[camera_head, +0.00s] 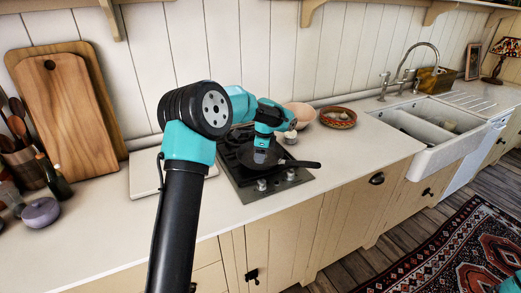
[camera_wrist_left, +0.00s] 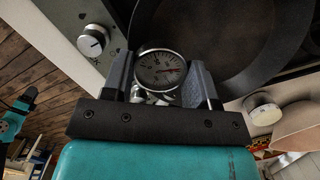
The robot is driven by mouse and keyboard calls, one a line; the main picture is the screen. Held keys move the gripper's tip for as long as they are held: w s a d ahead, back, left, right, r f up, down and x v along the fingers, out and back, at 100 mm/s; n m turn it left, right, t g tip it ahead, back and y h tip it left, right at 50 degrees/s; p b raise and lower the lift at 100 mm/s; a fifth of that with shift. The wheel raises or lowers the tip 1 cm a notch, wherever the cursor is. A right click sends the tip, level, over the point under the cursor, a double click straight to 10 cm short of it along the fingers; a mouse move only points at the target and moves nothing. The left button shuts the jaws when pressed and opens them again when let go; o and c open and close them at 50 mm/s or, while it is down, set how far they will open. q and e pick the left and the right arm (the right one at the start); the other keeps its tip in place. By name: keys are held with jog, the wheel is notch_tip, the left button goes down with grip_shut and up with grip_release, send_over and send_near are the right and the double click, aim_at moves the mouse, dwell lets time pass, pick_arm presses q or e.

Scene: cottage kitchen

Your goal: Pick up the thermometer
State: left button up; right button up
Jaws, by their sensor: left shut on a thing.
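The thermometer (camera_wrist_left: 161,70) has a round white dial with a metal rim and shows in the left wrist view, between the fingers of my left gripper (camera_wrist_left: 157,84). The gripper is shut on it. The dark pan (camera_wrist_left: 200,35) lies close behind the dial. In the head view my left gripper (camera_head: 262,162) is over the pan on the stove, and I cannot make out the thermometer there.
The pan's handle (camera_head: 300,164) points right over the stove's (camera_head: 245,188) front. Cutting boards (camera_head: 70,105) lean on the left wall. The counter (camera_head: 375,140) right of the stove is clear up to the sink (camera_head: 440,148).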

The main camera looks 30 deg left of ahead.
pick_arm(q)
jog(key=s+d, duration=0.1)
jog(key=s, duration=0.1)
jog(key=s+d, duration=0.2)
jog(key=s, duration=0.1)
jog(key=s+d+r, duration=0.1)
jog(key=s+d, duration=0.1)
jog(key=s, duration=0.1)
dwell(0.4)
